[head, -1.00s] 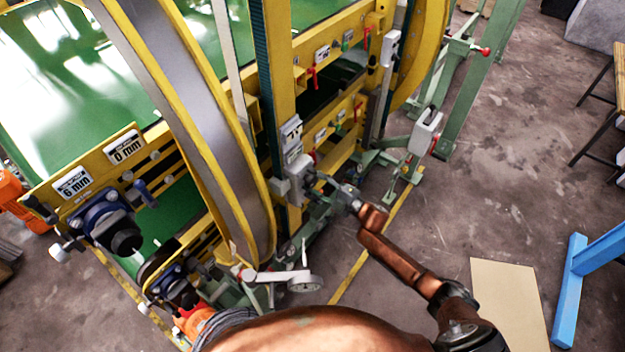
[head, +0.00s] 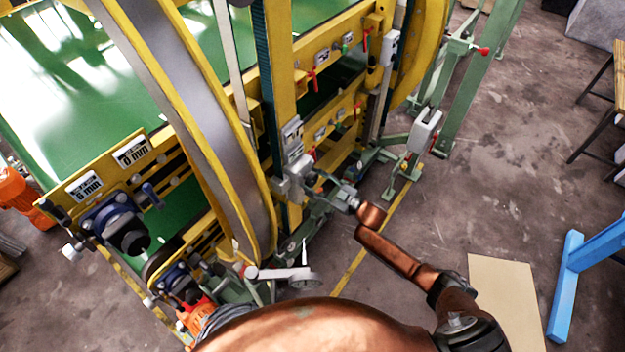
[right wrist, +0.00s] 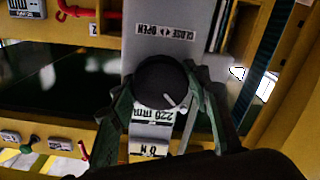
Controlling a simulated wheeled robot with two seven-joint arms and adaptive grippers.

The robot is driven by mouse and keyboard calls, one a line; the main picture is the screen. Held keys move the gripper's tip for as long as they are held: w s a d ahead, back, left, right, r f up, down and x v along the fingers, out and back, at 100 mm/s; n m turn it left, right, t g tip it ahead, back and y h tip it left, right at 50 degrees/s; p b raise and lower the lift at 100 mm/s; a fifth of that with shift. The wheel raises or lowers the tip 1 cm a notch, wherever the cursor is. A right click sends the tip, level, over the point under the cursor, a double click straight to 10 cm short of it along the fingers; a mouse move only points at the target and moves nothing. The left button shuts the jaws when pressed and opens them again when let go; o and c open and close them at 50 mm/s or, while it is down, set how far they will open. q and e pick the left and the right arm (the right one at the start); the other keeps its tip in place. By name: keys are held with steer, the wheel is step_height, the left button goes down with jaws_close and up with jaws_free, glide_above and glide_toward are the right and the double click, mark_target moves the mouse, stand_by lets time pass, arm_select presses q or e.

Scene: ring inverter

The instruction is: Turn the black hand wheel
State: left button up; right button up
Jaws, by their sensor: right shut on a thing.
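The black hand wheel (right wrist: 162,82) is a round dark knob in the middle of the right wrist view, in front of a grey plate marked CLOSE and OPEN. My right gripper (right wrist: 160,90) has a green-grey finger on each side of it and is shut on the wheel. In the head view my right gripper (head: 320,188) reaches in from the lower right to a grey box (head: 298,172) on the yellow post. I cannot make out the wheel there. My left gripper is in neither current view.
The yellow machine frame (head: 283,70) and a curved ring (head: 190,110) stand left of my right arm. A white crank lever (head: 285,273) sits low, near my body. A green stand (head: 480,90) is behind the gripper. Open concrete floor (head: 530,170) lies to the right.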

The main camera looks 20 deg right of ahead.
steer(key=shift+m, duration=0.3)
steer(key=o, duration=1.2)
steer(key=v, duration=1.2)
